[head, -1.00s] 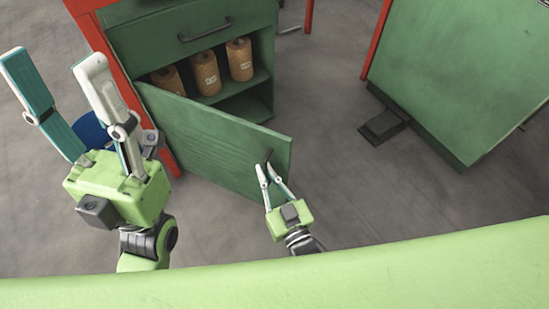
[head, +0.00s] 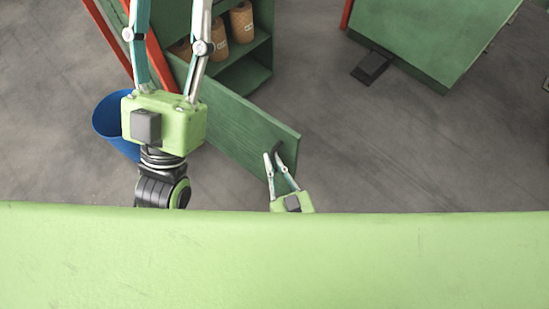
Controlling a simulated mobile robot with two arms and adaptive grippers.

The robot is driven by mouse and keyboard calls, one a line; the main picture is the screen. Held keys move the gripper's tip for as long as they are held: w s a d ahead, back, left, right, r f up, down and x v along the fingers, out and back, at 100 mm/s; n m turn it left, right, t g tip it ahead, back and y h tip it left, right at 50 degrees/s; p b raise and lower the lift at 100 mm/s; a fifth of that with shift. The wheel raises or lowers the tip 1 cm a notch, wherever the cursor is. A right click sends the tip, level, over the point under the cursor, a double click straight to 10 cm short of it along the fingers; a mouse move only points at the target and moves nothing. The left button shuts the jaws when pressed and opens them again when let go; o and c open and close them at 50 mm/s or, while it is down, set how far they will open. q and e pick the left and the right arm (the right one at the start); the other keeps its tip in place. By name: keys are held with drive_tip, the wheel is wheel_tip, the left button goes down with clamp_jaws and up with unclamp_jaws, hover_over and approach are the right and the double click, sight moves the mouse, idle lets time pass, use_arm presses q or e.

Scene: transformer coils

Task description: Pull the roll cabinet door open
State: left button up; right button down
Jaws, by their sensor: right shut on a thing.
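The green roll cabinet door (head: 240,130) stands swung out from the cabinet (head: 258,72), with the shelves and brown rolls (head: 241,22) behind it partly in view. The dark door handle (head: 277,150) is near the door's free edge. My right gripper (head: 275,158) is shut on the handle. My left gripper (head: 172,25) is raised at the upper left, its two long fingers spread wide and empty; its fingertips are cut off at the top edge. It hides part of the cabinet and door.
A blue bin (head: 113,122) stands on the floor at the left, partly behind my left gripper. A second green cabinet (head: 425,35) is at the upper right, with a black pedal (head: 371,66) on the floor beside it. The grey floor right of the door is clear.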

drive_tip(key=shift+s+a, duration=0.1)
drive_tip(key=shift+a, duration=0.05)
drive_tip(key=c, duration=2.5)
unclamp_jaws()
drive_tip(key=v, duration=1.2)
